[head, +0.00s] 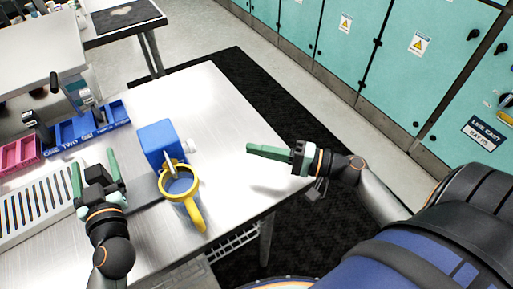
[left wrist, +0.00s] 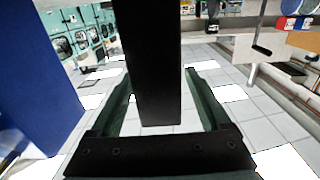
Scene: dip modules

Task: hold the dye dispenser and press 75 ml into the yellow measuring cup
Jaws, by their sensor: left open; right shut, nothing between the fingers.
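The dye dispenser (head: 158,138) is a blue box on the steel table in the head view, with a white knob (head: 188,145) on its right side and a grey spout-like part at its front. The yellow measuring cup (head: 198,216) stands close in front of it, its rim near or under that part; I cannot tell whether they touch. My left gripper (head: 94,160) is open, left of the dispenser and apart from it. In the left wrist view a black upright bar (left wrist: 152,75) shows between the open fingers (left wrist: 160,100). My right gripper (head: 250,149) is shut and empty, right of the dispenser.
Blue bins (head: 75,129) and a pink bin (head: 20,153) stand at the left, beside a white slotted rack (head: 30,208). A blue surface (left wrist: 35,80) fills the wrist view's left side. Teal cabinets (head: 400,50) line the back. The table right of the dispenser is clear.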

